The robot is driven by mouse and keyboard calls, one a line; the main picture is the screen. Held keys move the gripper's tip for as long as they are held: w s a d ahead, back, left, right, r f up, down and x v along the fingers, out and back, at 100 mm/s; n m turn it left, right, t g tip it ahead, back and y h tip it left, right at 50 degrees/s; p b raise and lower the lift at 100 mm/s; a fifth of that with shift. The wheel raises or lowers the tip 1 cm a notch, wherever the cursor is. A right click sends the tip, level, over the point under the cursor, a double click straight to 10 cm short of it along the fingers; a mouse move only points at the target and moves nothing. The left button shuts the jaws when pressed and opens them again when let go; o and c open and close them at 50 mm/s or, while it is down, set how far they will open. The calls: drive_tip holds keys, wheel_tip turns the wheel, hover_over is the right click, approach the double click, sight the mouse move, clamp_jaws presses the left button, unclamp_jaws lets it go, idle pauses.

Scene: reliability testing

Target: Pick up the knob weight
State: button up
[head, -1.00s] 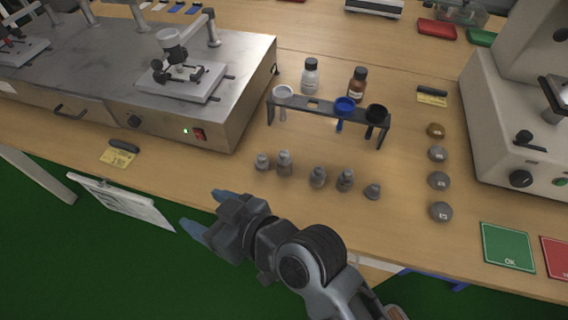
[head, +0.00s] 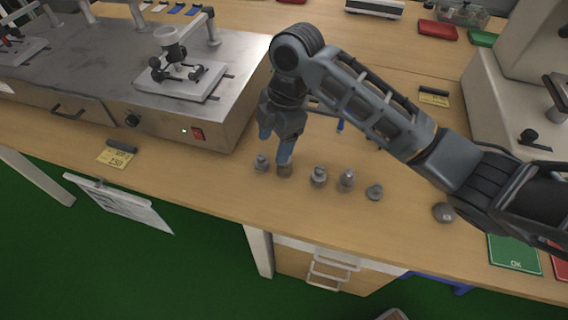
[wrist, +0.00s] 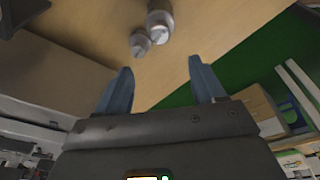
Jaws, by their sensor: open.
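Several grey metal knob weights stand in a row near the table's front edge. In the head view the leftmost weight (head: 261,163) is small; beside it a larger weight (head: 284,171) is partly hidden by my finger. Further right are a third weight (head: 318,177), a fourth (head: 347,180) and a low one (head: 375,192). My gripper (head: 275,147) is open, pointing down above the two left weights. In the wrist view the open fingers (wrist: 160,75) are empty; the larger weight (wrist: 160,24) and the smaller weight (wrist: 140,43) stand beyond the tips.
A steel machine (head: 215,105) stands close to the left of my gripper. A round grey weight (head: 443,212) and a green OK mat (head: 514,253) lie at the right. The table front is clear.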

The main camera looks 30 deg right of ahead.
drive_tip(key=shift+s+d+f+g+h, duration=0.15)
drive_tip(key=shift+d+g+h, duration=0.2)
drive_tip(key=shift+d, duration=0.85)
drive_tip(key=shift+a+f+p, duration=0.2)
drive_tip(key=shift+f+p, duration=0.3)
drive_tip(key=shift+f, duration=3.25)
clamp_jaws()
